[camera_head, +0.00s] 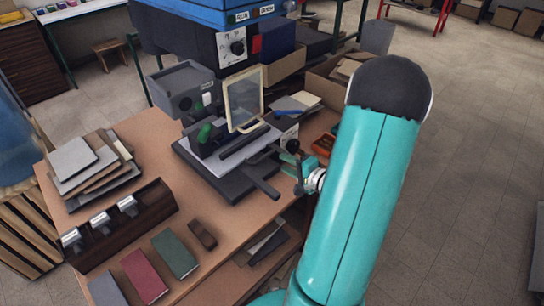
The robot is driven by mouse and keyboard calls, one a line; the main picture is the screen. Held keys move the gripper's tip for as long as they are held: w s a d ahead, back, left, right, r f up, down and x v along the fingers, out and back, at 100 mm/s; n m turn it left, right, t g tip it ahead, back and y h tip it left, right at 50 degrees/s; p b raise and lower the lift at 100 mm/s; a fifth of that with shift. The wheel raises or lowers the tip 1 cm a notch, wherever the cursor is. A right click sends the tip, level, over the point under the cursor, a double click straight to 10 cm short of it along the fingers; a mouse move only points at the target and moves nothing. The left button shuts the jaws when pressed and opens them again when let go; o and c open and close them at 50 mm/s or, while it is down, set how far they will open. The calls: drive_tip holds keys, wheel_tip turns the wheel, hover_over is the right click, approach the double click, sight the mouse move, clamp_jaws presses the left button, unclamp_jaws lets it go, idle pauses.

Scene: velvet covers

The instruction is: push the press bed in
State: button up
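A dark handle (263,187) sticks out from the slab towards the lower right. A cream-framed panel (244,97) stands upright above the bed. My gripper (293,162) is at the right side of the bed, close to the handle; I cannot tell if they touch. Its fingers are small and partly hidden by my teal arm, so their opening is unclear.
A stack of grey boards (88,168) and a dark rack with metal clips (120,222) lie on the table's left. Green (174,253) and red (144,276) covers lie at the front. Cardboard boxes (325,85) stand behind. The floor to the right is clear.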

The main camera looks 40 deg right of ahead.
sight(269, 155)
drive_tip(key=x, duration=0.7)
drive_tip(key=shift+c, duration=0.2)
clamp_jaws()
